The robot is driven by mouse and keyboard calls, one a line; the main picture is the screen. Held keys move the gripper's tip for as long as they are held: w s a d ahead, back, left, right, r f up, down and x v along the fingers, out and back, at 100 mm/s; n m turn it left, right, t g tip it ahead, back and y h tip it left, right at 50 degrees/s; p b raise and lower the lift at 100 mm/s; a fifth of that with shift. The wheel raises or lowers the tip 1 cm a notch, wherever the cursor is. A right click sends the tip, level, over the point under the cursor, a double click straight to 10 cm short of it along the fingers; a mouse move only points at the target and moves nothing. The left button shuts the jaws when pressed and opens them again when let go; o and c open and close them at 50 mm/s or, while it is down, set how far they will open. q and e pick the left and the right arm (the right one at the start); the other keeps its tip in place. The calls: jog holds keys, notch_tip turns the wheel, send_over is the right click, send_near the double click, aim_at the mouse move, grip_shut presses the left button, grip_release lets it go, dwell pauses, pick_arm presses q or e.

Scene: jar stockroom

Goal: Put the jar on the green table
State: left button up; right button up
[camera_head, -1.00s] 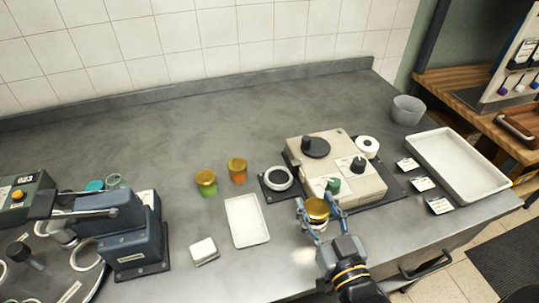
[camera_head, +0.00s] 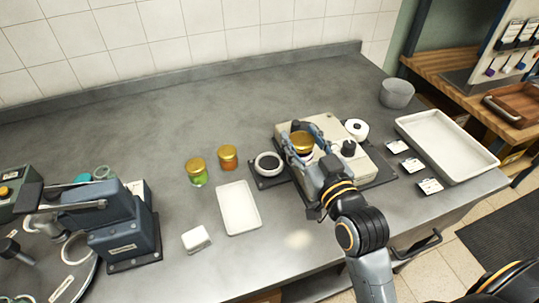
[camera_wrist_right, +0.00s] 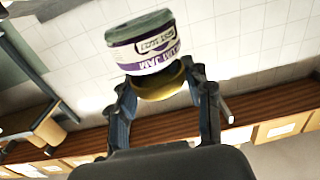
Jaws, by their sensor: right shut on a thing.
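The jar (camera_head: 302,143) has a gold lid and hangs in my right gripper (camera_head: 304,150), in front of the beige machine in the head view. In the right wrist view the jar (camera_wrist_right: 143,42) shows a purple and white jam label, and my right gripper (camera_wrist_right: 160,92) is shut around its gold lid. The jar looks held clear of the counter. The green table cannot be made out in these views. My left gripper is not in view.
The beige machine (camera_head: 370,172) stands right under the held jar. Two gold-lidded jars (camera_head: 197,173) (camera_head: 228,158), a small white tray (camera_head: 239,210) and a blue-grey device (camera_head: 112,235) stand to the left. A large white tray (camera_head: 450,140) and grey bowl (camera_head: 397,92) stand right. The rear counter is clear.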

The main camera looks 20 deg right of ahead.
jog(key=w+a+f, duration=0.1)
jog(key=w+f, duration=0.2)
jog(key=w, duration=0.1)
jog(key=w+a+f+p, duration=0.1)
jog(key=w+f, duration=0.2)
jog(key=f, duration=0.1)
jog(key=w+a+f+p, duration=0.1)
jog(key=w+f, duration=0.2)
jog(key=w, duration=0.1)
jog(key=shift+w+a+f, duration=0.25)
jog(key=shift+w+f, duration=0.1)
jog(key=shift+f, duration=0.05)
jog(key=shift+f+p, duration=0.3)
jog(key=shift+p, duration=0.25)
jog(key=shift+f, duration=0.15)
jog(key=shift+s, duration=0.1)
jog(key=shift+f, duration=0.25)
jog(key=o, duration=1.3)
